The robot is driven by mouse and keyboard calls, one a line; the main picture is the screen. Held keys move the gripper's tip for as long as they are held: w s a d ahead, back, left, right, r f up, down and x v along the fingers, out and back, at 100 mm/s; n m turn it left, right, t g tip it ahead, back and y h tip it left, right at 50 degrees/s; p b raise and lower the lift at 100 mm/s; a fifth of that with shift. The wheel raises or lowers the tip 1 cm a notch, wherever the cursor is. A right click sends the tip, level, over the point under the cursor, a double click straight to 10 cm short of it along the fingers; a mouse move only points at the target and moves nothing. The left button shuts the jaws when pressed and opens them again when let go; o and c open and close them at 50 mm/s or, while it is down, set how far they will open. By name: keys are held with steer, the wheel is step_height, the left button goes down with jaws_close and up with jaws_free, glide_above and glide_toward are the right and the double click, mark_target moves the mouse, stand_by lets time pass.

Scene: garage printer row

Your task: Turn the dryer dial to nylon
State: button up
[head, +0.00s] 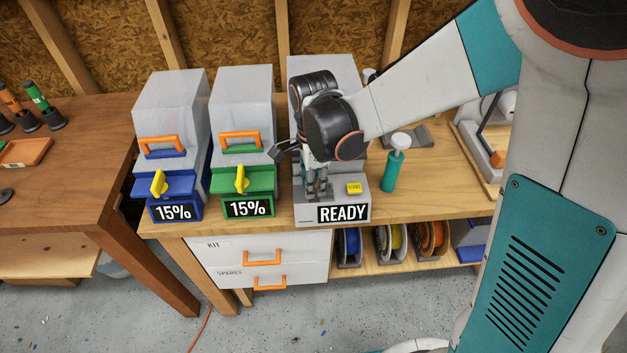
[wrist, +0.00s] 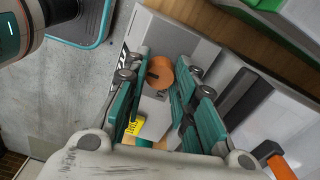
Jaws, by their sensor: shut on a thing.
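The grey dryer (head: 360,200) stands on the wooden bench with a READY display and a yellow button (head: 354,188) on its front. Its round orange dial (wrist: 161,72) shows between my fingers in the wrist view, with a small dark mark at its left. My gripper (head: 317,192) reaches down onto the dryer's front top, and in the wrist view my gripper (wrist: 160,85) has a teal finger on each side of the dial, shut on it. In the head view the fingers hide the dial. I cannot read any material labels around it.
Two boxes with 15% displays, one blue (head: 175,187) and one green (head: 258,181), stand left of the dryer. A teal bottle (head: 393,168) stands close on its right. White drawers (head: 245,255) and several spools (head: 390,243) are below the bench top.

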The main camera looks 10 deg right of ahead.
steer(key=o, duration=1.1)
steer(key=shift+n, duration=0.3)
